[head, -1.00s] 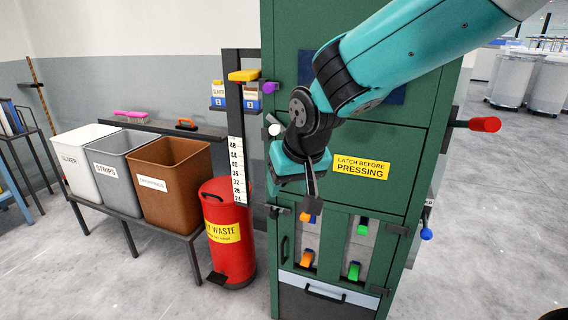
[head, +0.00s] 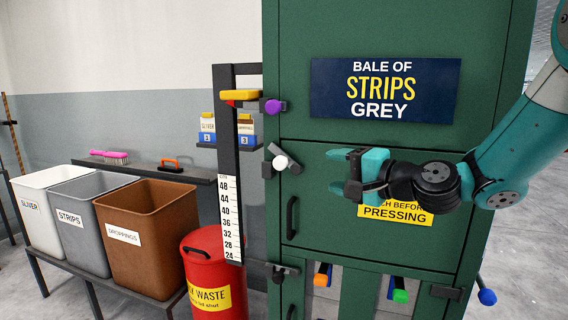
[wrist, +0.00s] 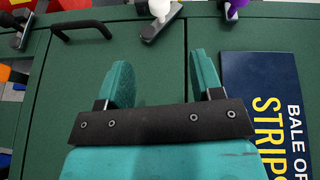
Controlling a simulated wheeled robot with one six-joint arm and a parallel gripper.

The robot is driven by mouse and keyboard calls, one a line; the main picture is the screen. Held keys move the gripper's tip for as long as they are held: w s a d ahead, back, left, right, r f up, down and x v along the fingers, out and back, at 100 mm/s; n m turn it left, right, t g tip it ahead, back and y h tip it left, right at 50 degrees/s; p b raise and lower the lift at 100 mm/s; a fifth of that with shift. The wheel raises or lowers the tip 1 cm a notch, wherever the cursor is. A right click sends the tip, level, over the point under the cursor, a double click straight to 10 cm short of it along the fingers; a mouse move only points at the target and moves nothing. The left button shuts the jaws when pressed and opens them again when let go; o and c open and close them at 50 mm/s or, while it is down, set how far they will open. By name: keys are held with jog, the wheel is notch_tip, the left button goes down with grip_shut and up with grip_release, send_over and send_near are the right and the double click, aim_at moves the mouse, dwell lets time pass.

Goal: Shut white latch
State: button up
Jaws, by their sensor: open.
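The white latch is a dark lever with a white ball knob (head: 280,162), on the left edge of the green press, level with the middle door. Its lever is tilted diagonally, not level like the purple-knobbed one above. The knob also shows at the top of the wrist view (wrist: 160,8), with its lever slanting below it. My gripper (head: 342,172) is open and empty in front of the middle door, to the right of the knob and apart from it. In the wrist view its two teal fingers (wrist: 161,78) stand apart, with the knob beyond them.
A purple-knobbed latch (head: 273,106) sits above and a black-knobbed latch (head: 279,274) below. A door handle (head: 292,217) stands out below the white knob. A dark post with a height scale (head: 230,220) stands close left. A red waste bin (head: 210,265) is beside it.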

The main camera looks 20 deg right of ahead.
aim_at(286, 164)
jog(key=p+x, duration=0.1)
jog(key=x, duration=0.4)
jog(key=p+x, duration=0.1)
jog(key=x, duration=0.4)
jog(key=a+p+x, duration=0.1)
jog(key=x, duration=0.4)
jog(key=shift+s, duration=0.2)
